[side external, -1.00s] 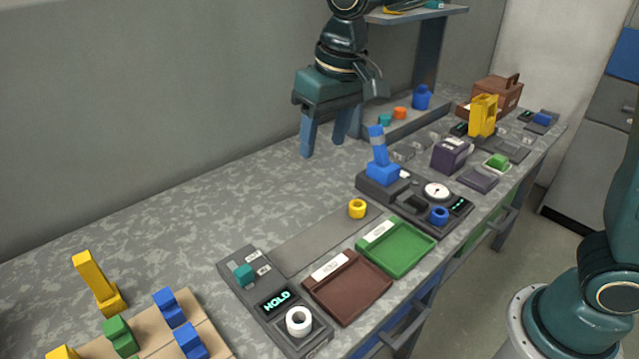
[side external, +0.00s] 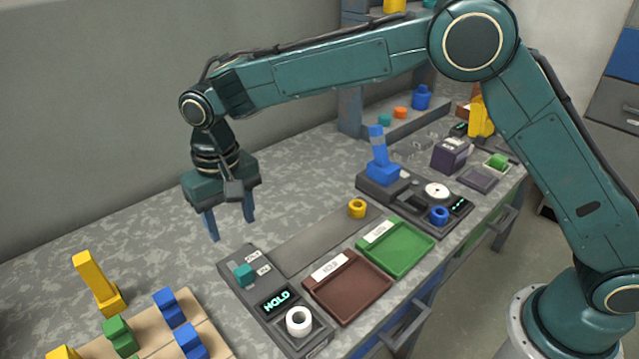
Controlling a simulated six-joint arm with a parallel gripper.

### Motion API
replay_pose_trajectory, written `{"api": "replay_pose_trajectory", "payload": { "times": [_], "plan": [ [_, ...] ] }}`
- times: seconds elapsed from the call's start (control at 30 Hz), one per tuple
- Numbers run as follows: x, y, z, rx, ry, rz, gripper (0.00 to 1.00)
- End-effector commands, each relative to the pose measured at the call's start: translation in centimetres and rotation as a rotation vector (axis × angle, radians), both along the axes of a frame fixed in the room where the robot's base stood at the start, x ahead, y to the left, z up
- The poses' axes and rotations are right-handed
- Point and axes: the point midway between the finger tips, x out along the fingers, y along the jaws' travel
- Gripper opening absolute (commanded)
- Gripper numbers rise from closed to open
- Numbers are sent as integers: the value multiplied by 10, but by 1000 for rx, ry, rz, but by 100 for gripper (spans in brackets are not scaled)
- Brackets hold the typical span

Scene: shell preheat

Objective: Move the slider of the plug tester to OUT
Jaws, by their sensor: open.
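A dark grey unit, which I take to be the plug tester (side external: 254,323), lies at the front centre. Its teal slider knob (side external: 244,274) sits on the left of its upper part, beside two small white labels too small to read. Its display (side external: 276,301) reads HOLD in green. A white ring (side external: 298,321) stands at its front end. My gripper (side external: 232,229) is open and empty, pointing down above the bench, just behind and left of the teal knob in the picture. It appears clear of the unit.
A brown tray (side external: 350,313) and a green tray (side external: 429,241) lie right of the unit. A wooden board (side external: 201,323) with coloured blocks is front left. Bench behind my gripper is bare.

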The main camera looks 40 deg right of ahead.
Motion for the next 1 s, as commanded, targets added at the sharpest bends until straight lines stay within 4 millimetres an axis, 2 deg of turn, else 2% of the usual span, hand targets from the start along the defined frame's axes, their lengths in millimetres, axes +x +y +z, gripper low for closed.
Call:
{"api": "replay_pose_trajectory", "payload": {
  "times": [0.27, 0.47, 1.0],
  "plan": [
    [0, 0, -5, -1, 1, 0, 51],
    [0, -1, -21, -1, 2, 0, 51],
    [-1, -1, -101, -2, 3, 0, 51]
  ]
}}
